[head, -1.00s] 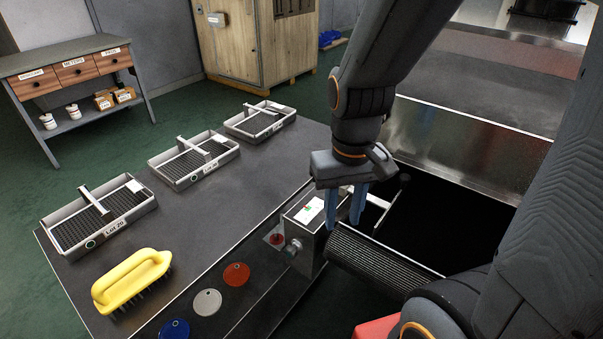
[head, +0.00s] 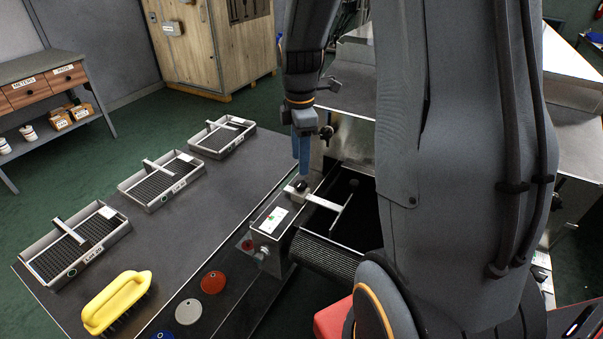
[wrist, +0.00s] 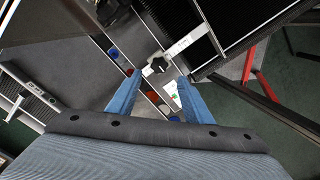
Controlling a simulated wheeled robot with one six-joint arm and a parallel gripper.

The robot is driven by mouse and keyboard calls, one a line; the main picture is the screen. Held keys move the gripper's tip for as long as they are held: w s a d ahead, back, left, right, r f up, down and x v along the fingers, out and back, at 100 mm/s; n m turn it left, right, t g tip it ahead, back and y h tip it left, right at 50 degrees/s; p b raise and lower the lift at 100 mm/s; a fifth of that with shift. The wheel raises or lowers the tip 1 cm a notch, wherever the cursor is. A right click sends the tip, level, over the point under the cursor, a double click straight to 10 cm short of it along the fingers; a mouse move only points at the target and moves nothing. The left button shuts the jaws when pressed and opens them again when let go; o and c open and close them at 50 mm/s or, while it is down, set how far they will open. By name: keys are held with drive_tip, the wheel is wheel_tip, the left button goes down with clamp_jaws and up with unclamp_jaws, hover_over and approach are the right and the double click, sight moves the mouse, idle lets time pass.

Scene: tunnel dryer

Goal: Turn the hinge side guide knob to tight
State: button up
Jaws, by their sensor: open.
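A black knob (head: 300,186) sits on the near end of a pale metal guide bar (head: 325,203), beside the dryer's dark belt opening. It also shows in the wrist view (wrist: 158,65), just beyond and between my fingertips. Its pointer and any markings are too small to read. My gripper (head: 302,171) points down above this knob, its blue fingers apart and empty. In the wrist view my gripper (wrist: 158,79) is open, with the fingers on either side of the knob's line and no visible contact. No label shows which side this guide is.
Another dark knob (head: 326,132) is farther back. Wire trays (head: 160,181), a yellow brush (head: 117,302) and coloured discs (head: 214,282) lie on the table at left.

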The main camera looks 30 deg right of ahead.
sight(301, 184)
drive_tip(key=shift+f+p, duration=0.65)
drive_tip(key=shift+f, duration=3.25)
drive_tip(key=c, duration=1.1)
